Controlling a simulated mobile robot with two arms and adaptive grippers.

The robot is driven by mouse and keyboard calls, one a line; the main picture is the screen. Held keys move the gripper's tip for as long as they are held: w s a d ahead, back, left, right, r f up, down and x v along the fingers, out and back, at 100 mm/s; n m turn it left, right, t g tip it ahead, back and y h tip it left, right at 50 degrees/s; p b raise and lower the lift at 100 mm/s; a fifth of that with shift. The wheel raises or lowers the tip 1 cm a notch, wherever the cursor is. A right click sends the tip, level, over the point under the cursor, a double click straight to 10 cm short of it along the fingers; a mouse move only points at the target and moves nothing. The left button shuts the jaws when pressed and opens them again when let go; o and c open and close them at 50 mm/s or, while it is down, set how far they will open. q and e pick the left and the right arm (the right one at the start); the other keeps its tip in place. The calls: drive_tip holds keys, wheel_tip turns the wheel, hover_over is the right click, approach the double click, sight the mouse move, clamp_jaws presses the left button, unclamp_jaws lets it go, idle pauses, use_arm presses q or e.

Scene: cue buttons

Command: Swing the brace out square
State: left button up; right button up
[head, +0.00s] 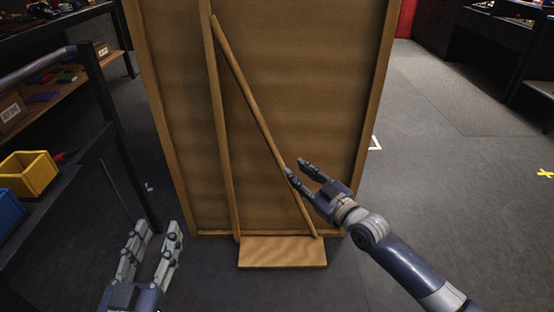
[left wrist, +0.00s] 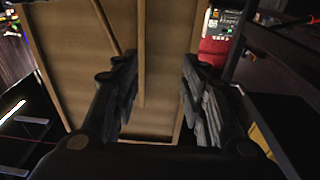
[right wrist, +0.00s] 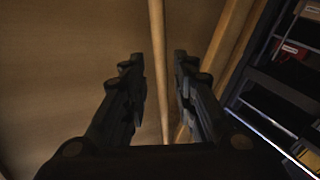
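A tall wooden panel (head: 320,60) with a raised frame stands in the middle of the head view. A vertical bar (head: 219,120) runs down it. The slanted bar of the brace (head: 250,93) goes from that bar's top down to the right, above a wooden foot board (head: 283,253). My right gripper (head: 297,166) is open beside the slanted bar, about two thirds down. In the right wrist view a bar (right wrist: 157,60) lines up between its spread fingers; contact cannot be told. My left gripper (head: 157,240) is open and empty, low left of the panel.
A dark shelf rack with a yellow bin (head: 27,174) and a blue bin (head: 8,212) stands at the left. Dark cabinets (head: 480,45) stand far right.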

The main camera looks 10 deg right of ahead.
sight(278, 156)
drive_tip(key=b+x, duration=0.1)
drive_tip(key=x, duration=0.3)
drive_tip(key=shift+w+a+f, duration=0.1)
drive_tip(key=shift+w+a, duration=0.1)
drive_tip(key=shift+w, duration=0.2)
drive_tip(key=b+x, duration=0.1)
drive_tip(key=x, duration=0.3)
drive_tip(key=shift+b, duration=0.3)
use_arm(q)
drive_tip(key=s+r+t+h, duration=0.1)
drive_tip(key=s+r+t, duration=0.1)
drive_tip(key=r+t, duration=0.2)
drive_tip(key=s+r+t+h, duration=0.1)
drive_tip(key=s+r+t, duration=0.2)
drive_tip(key=r, duration=0.5)
drive_tip(key=shift+s+t+h, duration=0.3)
drive_tip(key=shift+t+h, duration=0.1)
use_arm(e)
drive_tip(key=shift+w+a, duration=0.1)
drive_tip(key=shift+w, duration=0.15)
use_arm(q)
drive_tip(key=shift+r, duration=0.1)
use_arm(e)
clamp_jaws()
